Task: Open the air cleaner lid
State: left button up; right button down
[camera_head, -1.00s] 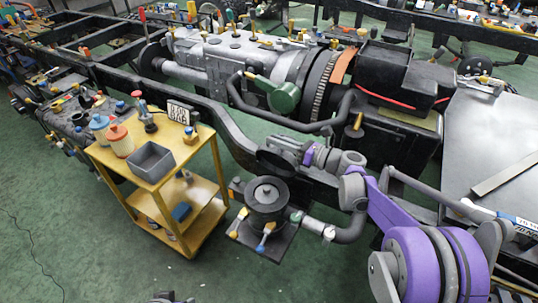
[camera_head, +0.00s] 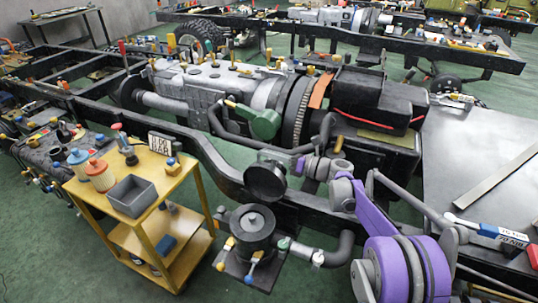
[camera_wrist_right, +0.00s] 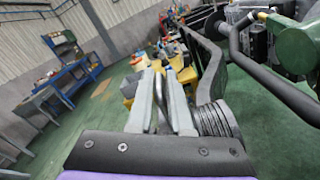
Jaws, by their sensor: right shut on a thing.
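The air cleaner (camera_head: 253,240) is a dark round canister right of the yellow cart, with a round top and small coloured clips at its foot. A dark round lid (camera_head: 265,181) is held above and behind it, tilted with its face toward the head camera and apart from the canister top. My right gripper (camera_head: 293,168) is shut on the lid at its right side. In the right wrist view the fingers (camera_wrist_right: 163,105) stand close together, with a ribbed round part (camera_wrist_right: 217,120) beside them. My left gripper is in no view.
A yellow cart (camera_head: 190,180) with a grey bin (camera_head: 131,195) and bottles stands to the left. A black chassis rail (camera_head: 215,160) runs behind the canister, with the engine (camera_head: 215,85) beyond it. A grey table (camera_head: 480,150) is at right. Green floor is open at lower left.

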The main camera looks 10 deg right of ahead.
jog(key=shift+a+f, duration=0.1)
jog(key=shift+f, duration=0.1)
jog(key=c, duration=0.9)
grip_release()
jog(key=shift+w, duration=0.1)
jog(key=v, duration=1.1)
